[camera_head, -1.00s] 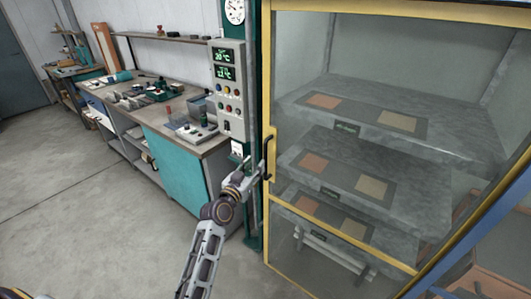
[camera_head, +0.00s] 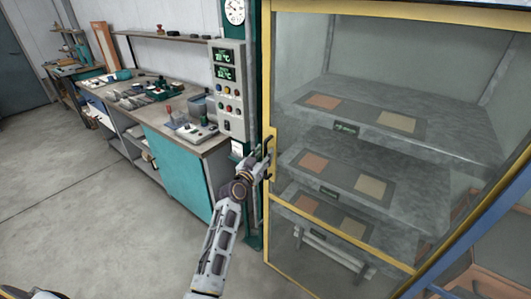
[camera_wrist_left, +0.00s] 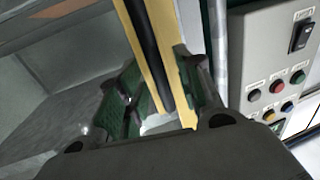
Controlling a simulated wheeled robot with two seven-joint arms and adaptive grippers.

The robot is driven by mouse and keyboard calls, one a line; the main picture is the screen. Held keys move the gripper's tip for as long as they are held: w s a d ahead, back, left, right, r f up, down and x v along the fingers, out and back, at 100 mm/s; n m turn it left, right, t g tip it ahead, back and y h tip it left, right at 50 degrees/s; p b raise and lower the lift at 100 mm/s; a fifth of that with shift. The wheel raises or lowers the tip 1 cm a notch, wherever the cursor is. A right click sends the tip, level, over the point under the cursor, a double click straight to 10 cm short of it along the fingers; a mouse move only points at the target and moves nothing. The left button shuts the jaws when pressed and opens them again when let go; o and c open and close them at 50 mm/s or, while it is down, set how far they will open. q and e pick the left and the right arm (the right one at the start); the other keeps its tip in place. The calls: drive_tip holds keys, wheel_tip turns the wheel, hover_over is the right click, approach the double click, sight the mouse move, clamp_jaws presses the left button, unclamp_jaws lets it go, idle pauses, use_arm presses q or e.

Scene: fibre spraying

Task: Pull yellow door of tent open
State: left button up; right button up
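The tent's yellow-framed door (camera_head: 345,228) has a clear panel and looks closed. Its dark vertical handle (camera_head: 268,150) is on the left frame post, and it also shows as a black bar in the left wrist view (camera_wrist_left: 146,40). My left gripper (camera_head: 262,161) is at the handle. In the left wrist view its fingers (camera_wrist_left: 160,95) are apart, one on each side of the handle and yellow post. I see a gap, with no clear grip on the handle. My right gripper is not in view.
A control box (camera_head: 227,90) with buttons and displays is on the green post left of the door. A workbench (camera_head: 180,135) with tools and a teal cabinet stands further left. Grey shelves (camera_head: 410,215) with coloured squares are behind the door panel. The floor (camera_head: 90,220) in front is clear.

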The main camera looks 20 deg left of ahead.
use_arm(q)
drive_tip(key=shift+w+d, duration=0.15)
drive_tip(key=shift+w, duration=0.7)
clamp_jaws()
